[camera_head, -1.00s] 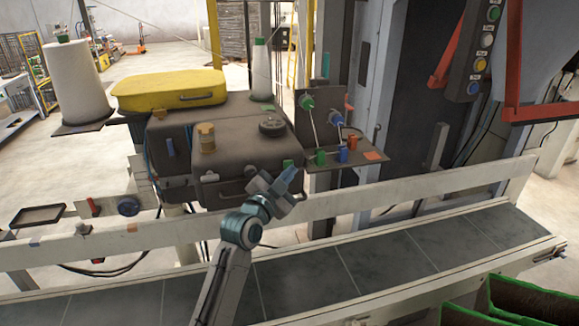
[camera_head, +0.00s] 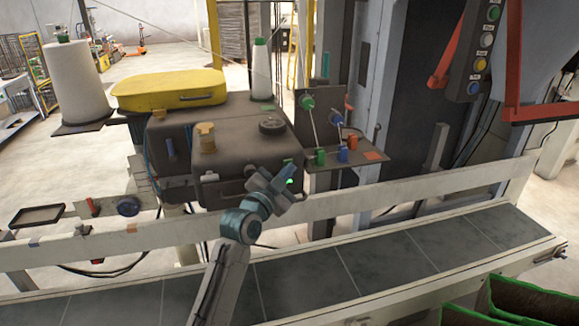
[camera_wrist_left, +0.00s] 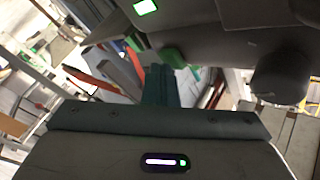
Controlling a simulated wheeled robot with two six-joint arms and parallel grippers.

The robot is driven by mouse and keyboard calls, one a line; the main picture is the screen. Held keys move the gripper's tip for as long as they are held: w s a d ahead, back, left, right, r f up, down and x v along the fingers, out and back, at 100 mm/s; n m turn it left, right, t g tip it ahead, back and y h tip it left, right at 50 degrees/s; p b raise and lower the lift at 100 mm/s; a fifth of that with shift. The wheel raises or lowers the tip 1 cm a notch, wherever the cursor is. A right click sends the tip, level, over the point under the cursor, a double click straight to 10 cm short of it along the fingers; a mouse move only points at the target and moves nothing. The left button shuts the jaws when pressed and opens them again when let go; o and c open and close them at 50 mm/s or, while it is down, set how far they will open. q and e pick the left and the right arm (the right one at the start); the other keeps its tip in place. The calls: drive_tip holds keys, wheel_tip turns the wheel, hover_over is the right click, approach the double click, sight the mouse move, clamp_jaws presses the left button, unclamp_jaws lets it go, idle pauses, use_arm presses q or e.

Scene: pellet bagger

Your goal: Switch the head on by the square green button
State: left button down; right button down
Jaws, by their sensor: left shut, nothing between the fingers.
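The dark sewing head (camera_head: 235,150) stands behind the conveyor. My left gripper (camera_head: 284,175) is right by the button in the head view and partly overlaps that corner of the head. Its teal fingers (camera_wrist_left: 158,84) are shut and empty; in the wrist view they appear apart from the lit button, though I cannot judge the depth. My right gripper is out of view.
A thread-guide plate (camera_head: 345,165) with green, blue and orange blocks juts out just right of the head. A pale rail (camera_head: 400,192) and the conveyor belt (camera_head: 390,255) run in front. A button panel (camera_head: 484,45) hangs upper right.

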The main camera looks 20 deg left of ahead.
use_arm(q)
drive_tip(key=shift+s+d, duration=0.55)
drive_tip(key=shift+s, duration=0.25)
drive_tip(key=s+d, duration=0.3)
drive_tip(key=s, duration=0.2)
drive_tip(key=shift+d+p, duration=0.2)
drive_tip(key=shift+p, duration=0.2)
